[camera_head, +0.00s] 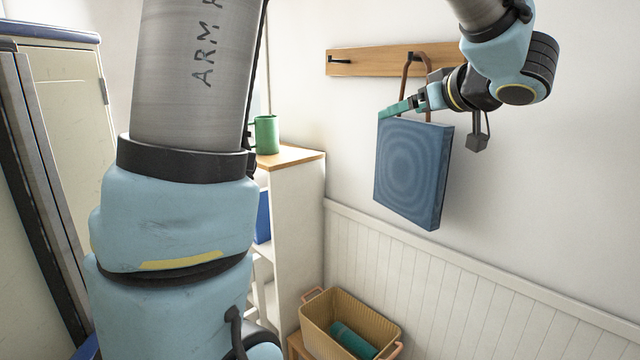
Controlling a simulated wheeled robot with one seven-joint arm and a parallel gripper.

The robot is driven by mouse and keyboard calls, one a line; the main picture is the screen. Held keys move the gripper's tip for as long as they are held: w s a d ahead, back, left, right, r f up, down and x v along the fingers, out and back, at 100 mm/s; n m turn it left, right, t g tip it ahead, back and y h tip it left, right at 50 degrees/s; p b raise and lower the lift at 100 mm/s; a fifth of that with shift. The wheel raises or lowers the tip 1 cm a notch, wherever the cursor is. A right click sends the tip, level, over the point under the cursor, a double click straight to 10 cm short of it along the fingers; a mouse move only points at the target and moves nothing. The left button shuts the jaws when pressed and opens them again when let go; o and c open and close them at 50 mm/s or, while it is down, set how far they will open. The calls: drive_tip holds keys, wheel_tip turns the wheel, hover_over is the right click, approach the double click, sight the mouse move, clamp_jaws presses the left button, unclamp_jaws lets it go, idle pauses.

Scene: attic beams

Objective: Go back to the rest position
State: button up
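My gripper (396,109) is at the upper right, with green fingertips pointing left. It is just above the top edge of a blue bag (408,172) and overlaps the bag's brown handle (405,70) in the picture. The bag hangs against the wall, its handle looped up to the wooden rail (372,62). The hook under the handle is mostly hidden. I cannot tell whether the fingers touch the handle, or whether they are open or shut.
A bare dark hook (339,61) is on the rail's left end. A green mug (266,134) stands on a wooden-topped shelf unit (300,210). Below is a tan basket (372,315) holding a teal roll (352,341). A cream cabinet (62,110) is at left.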

drive_tip(key=w+a+f+m+t+h, duration=0.1)
drive_tip(key=w+f+m+t+h, duration=0.2)
drive_tip(key=w, duration=0.4)
drive_tip(key=a+f+m+g+h, duration=0.3)
drive_tip(key=a+f+g+h, duration=0.15)
drive_tip(key=f, duration=0.25)
drive_tip(key=s+a+f+g+y+b, duration=0.2)
drive_tip(key=s+a+f+g, duration=0.8)
drive_tip(key=s+a+f, duration=0.7)
drive_tip(key=shift+s+a+f+m, duration=0.3)
drive_tip(key=shift+s+a+f, duration=0.1)
drive_tip(key=shift+f, duration=0.35)
